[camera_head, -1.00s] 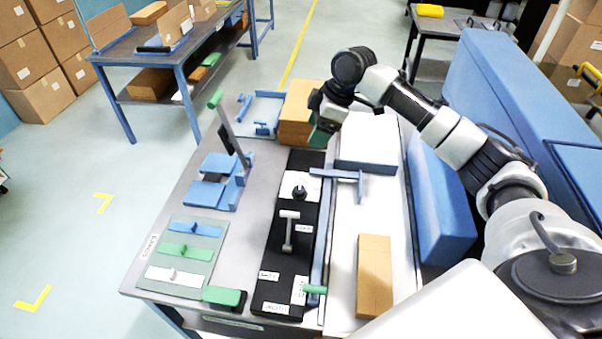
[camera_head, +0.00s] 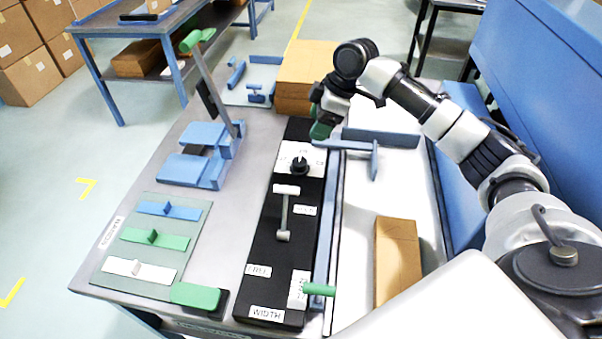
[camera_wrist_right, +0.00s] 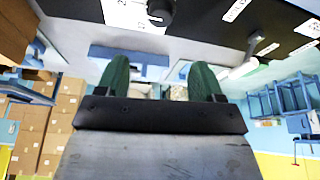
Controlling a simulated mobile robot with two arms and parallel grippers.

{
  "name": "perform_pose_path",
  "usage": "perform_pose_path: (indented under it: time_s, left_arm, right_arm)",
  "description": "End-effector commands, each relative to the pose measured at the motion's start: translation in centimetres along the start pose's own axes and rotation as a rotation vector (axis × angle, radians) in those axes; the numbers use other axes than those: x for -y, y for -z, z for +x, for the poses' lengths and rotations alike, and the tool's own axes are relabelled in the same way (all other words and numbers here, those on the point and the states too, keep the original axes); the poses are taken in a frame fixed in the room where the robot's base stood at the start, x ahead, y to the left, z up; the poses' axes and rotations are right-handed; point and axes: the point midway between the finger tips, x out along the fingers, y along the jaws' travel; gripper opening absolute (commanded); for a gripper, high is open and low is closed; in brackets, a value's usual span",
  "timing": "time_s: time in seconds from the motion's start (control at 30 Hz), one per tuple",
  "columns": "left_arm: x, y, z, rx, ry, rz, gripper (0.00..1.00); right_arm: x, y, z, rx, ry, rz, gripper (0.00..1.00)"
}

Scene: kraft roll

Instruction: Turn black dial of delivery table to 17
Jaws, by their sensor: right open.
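The black dial (camera_head: 299,165) sits on a white scale plate at the far end of the black panel (camera_head: 262,230) on the delivery table (camera_head: 228,215). The scale numbers are too small to read. In the right wrist view the dial (camera_wrist_right: 160,10) shows at the top edge, beyond the fingertips. My right gripper (camera_head: 320,130), with green fingers, hangs just behind and to the right of the dial, apart from it. In the wrist view its two fingers (camera_wrist_right: 160,78) are spread and nothing is between them. My left gripper is not in view.
A grey lever (camera_head: 284,212) stands on the panel nearer than the dial. A blue rail (camera_head: 326,230) with a crossbar runs along the panel's right side. A cardboard stack (camera_head: 305,75) stands behind my gripper. A tall green-topped lever (camera_head: 212,85) rises at the left.

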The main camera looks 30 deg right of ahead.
Motion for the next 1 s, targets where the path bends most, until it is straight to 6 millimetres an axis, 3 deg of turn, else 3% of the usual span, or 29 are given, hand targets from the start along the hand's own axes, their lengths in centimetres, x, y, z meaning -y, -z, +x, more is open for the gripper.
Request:
perform_pose_path:
  time_s: [0.03, 0.13, 0.33, 0.73, 1.0]
  left_arm:
    - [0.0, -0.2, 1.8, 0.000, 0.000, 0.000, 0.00]
    - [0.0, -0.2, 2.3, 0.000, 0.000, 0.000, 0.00]
    - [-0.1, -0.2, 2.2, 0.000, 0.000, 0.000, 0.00]
    - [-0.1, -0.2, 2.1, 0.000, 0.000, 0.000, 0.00]
    - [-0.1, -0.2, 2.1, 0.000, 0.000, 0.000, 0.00]
  right_arm:
    - [0.0, -0.7, 1.6, -0.001, -0.001, 0.000, 0.67]
    - [0.0, -0.9, 2.1, -0.001, -0.001, 0.000, 0.67]
    - [0.0, -0.8, 3.7, 0.001, 0.002, 0.000, 0.67]
    - [0.1, -0.8, 10.9, 0.001, 0.001, 0.000, 0.67]
    - [0.0, -0.8, 12.8, -0.001, -0.001, -0.001, 0.67]
